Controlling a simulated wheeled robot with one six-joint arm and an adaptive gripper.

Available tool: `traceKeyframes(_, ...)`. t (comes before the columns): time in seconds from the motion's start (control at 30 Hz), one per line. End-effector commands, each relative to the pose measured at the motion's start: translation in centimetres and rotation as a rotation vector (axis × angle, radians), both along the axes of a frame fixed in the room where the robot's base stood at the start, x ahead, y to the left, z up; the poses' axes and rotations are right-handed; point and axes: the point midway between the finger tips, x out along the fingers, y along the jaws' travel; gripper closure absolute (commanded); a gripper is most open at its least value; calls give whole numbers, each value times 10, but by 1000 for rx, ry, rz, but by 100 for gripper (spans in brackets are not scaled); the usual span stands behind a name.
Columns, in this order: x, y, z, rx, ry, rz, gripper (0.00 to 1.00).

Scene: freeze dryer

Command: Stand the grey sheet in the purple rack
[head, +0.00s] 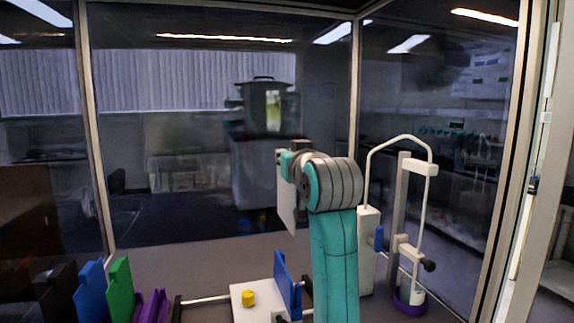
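The grey sheet (286,207) is pale and hangs roughly upright in the air below my wrist, near the middle of the head view. My gripper (284,170) is at its upper end, mostly hidden behind my arm, and appears to be holding the sheet; the fingertips do not show clearly. The purple rack (151,306) is at the lower left, cut off by the bottom edge. It is to the left of and below the sheet, well apart from it.
Upright green (121,290) and blue (92,291) panels stand left of the purple rack. A tall white stand (403,215) is at right. Glass walls enclose the area.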

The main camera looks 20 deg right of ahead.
Motion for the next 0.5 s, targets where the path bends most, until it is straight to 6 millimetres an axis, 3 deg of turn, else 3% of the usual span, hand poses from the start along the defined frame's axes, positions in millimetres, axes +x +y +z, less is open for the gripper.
traceKeyframes(0.5, 0, 0, 28, 0, -2, 0, 100)
